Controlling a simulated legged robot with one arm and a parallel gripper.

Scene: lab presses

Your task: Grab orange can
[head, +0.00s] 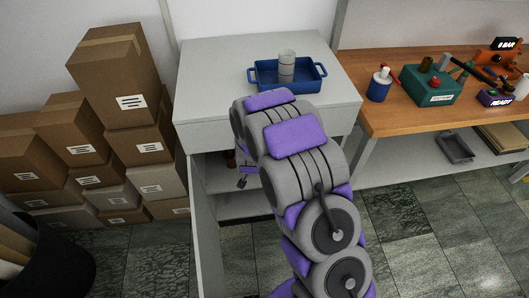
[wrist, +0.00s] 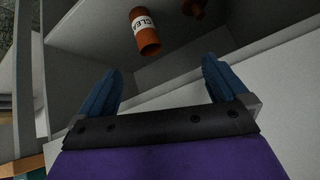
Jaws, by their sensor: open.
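The orange can (wrist: 148,43) shows at the top middle of the wrist view, with a white label reading "CLEA". In the head view my arm hides most of the cabinet's inside. A small dark reddish-brown shape (head: 230,159) shows there, but I cannot tell if it is the can.
Another orange-brown object (wrist: 195,8) is near the can. The cabinet (head: 205,68) has a blue tray (head: 262,89) with a pale cylinder on top. Stacked boxes (head: 118,75) stand left. A wooden bench (head: 390,122) with devices stands right.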

